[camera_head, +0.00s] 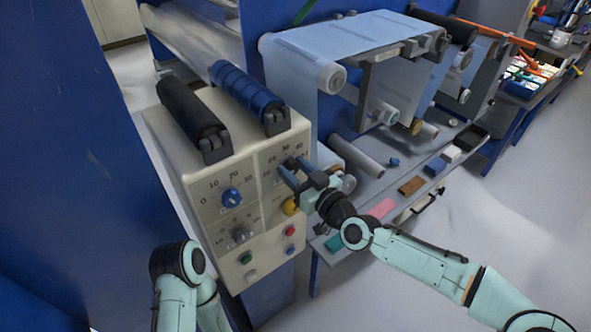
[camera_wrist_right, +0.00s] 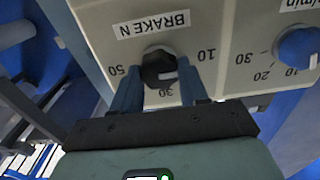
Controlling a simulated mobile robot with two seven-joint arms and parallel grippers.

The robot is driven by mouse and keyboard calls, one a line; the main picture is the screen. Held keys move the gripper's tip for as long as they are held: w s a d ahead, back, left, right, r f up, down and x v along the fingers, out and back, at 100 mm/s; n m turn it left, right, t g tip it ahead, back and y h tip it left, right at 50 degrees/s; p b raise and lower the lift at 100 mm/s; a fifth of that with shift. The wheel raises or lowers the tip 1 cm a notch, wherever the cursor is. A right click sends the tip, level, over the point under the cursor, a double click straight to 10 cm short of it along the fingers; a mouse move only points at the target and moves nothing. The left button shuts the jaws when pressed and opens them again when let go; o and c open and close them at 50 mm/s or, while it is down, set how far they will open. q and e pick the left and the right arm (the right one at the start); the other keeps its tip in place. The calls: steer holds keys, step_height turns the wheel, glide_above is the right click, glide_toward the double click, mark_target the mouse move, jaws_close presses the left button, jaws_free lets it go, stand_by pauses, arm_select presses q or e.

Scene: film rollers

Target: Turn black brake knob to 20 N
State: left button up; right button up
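The black brake knob (camera_wrist_right: 158,66) sits under the upside-down BRAKE N label (camera_wrist_right: 152,24) in the right wrist view. Its white mark faces lower right, between the 30 and the 10. The 20 is hidden behind a finger. My right gripper (camera_head: 287,174) is at the upper right of the cream control panel (camera_head: 262,215) in the head view. Its two blue fingers stand on either side of the knob, with narrow gaps showing, so it looks open around it. In the head view the fingers largely cover the knob. My left gripper is out of view.
The panel also carries a blue knob (camera_head: 231,197), a lower dark knob (camera_head: 240,234), a yellow button (camera_head: 290,206) and several small buttons. Black (camera_head: 190,112) and blue (camera_head: 245,92) rollers lie on top. A shelf with small blocks (camera_head: 411,186) extends to the right.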

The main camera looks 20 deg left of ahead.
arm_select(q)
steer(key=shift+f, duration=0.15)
arm_select(e)
steer(key=shift+m+b, duration=0.5)
steer(key=shift+b, duration=0.05)
steer(key=shift+f+m+b, duration=0.1)
steer(key=shift+m+b, duration=0.9)
steer(key=m+b, duration=0.2)
steer(key=m, duration=0.1)
steer(key=shift+w+d, duration=0.1)
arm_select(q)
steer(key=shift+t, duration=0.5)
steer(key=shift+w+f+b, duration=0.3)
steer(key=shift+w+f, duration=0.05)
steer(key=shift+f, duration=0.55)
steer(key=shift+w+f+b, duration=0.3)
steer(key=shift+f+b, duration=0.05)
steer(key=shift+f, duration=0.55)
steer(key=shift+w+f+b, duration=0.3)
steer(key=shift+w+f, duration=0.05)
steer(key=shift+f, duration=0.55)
arm_select(e)
steer(key=shift+m, duration=1.4)
steer(key=o, duration=1.1)
steer(key=shift+c, duration=0.2)
steer(key=shift+d, duration=0.1)
